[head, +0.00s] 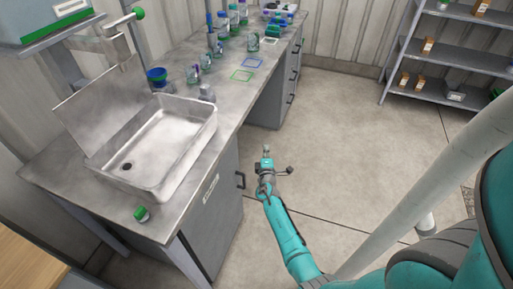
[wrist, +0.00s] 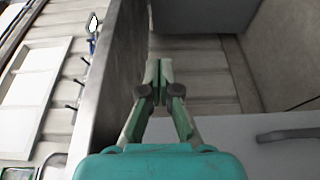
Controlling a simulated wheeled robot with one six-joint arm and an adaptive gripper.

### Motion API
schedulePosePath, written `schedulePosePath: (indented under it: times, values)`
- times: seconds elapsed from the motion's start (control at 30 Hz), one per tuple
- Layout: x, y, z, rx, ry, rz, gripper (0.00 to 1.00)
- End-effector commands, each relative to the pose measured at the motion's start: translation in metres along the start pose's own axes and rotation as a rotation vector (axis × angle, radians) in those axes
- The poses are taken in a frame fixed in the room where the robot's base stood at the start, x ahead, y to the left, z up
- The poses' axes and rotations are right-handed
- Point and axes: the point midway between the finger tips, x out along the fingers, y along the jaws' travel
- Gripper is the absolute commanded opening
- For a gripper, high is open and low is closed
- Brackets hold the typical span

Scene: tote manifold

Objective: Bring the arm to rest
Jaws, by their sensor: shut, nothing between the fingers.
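My gripper (head: 266,152) is at the end of my teal arm, in front of the bench's cabinet side and over the open floor in the head view. In the wrist view my gripper (wrist: 158,66) has its two fingers together with nothing between them. It is apart from the bench and holds no object. The lower part of my arm runs toward the bottom of the head view.
The metal bench (head: 228,118) with a sink (head: 150,150) stands at left. Several bottles and cups stand toward its back, and a green-capped item (head: 141,213) is near its front edge. A shelf rack (head: 455,62) stands at back right. The middle floor (head: 340,140) is clear.

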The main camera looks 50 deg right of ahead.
Motion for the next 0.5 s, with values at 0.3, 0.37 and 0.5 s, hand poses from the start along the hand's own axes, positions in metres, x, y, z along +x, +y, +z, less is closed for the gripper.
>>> schedulePosePath:
  times: [0.3, 0.37, 0.5]
  values:
    - [-0.008, 0.000, 0.021, 0.001, 0.001, 0.000, 0.00]
    - [-0.008, 0.000, 0.021, 0.001, 0.001, 0.000, 0.00]
    - [-0.009, -0.001, 0.021, 0.002, 0.002, -0.002, 0.00]
